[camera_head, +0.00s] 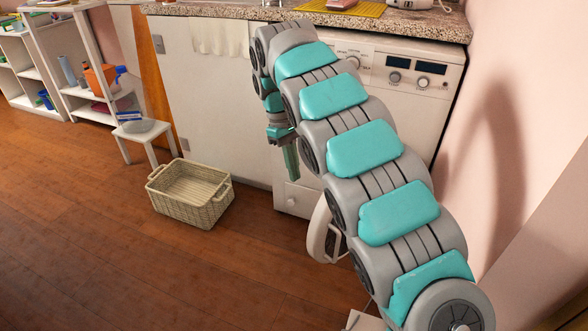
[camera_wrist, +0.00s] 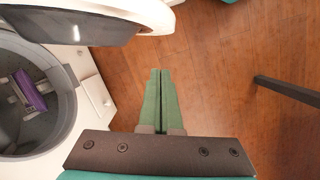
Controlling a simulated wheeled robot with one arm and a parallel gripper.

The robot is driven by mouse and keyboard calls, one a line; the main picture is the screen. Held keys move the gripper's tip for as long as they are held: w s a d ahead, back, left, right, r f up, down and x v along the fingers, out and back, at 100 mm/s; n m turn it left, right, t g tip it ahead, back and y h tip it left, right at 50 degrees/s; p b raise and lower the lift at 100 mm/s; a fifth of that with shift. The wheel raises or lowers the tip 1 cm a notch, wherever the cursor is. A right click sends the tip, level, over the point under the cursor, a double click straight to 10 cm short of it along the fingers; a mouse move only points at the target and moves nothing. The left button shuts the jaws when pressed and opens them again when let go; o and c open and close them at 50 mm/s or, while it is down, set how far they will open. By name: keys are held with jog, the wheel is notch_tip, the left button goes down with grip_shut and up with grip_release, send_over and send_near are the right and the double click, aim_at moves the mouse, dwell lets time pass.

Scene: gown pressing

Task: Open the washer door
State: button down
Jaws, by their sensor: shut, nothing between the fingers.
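The white washer (camera_head: 400,88) stands under the counter at the right in the head view, its front largely hidden behind my arm. Its round door (camera_head: 322,232) stands swung out from the front, partly covered by my arm. In the wrist view the door (camera_wrist: 75,22), with dark glass and a white rim, sticks out at the top left. The open drum (camera_wrist: 50,85) shows at the left, with a purple item (camera_wrist: 30,92) inside. My gripper (camera_wrist: 160,72) has its green fingers together, empty, over the floor beside the washer opening and apart from the door.
A wicker basket (camera_head: 188,190) stands on the wooden floor left of the washer. A white stool (camera_head: 146,132) and shelves (camera_head: 90,60) are farther left. The pink wall (camera_head: 520,130) is close on the right. A dark bar (camera_wrist: 288,90) crosses the right of the wrist view.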

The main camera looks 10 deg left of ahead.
jog(key=s+d+f, duration=0.3)
jog(key=d+f, duration=0.1)
jog(key=f, duration=0.2)
jog(key=shift+d+p, duration=0.35)
jog(key=shift+p, duration=0.1)
dwell(0.4)
jog(key=s+d+n+b, duration=0.1)
jog(key=s+d+b, duration=0.1)
jog(key=s+d, duration=0.3)
jog(key=d, duration=0.3)
jog(key=shift+s+d, duration=0.15)
jog(key=shift+d, duration=0.15)
jog(key=w+a+r, duration=0.2)
jog(key=a+r, duration=0.4)
jog(key=r, duration=0.3)
jog(key=shift+r, duration=0.35)
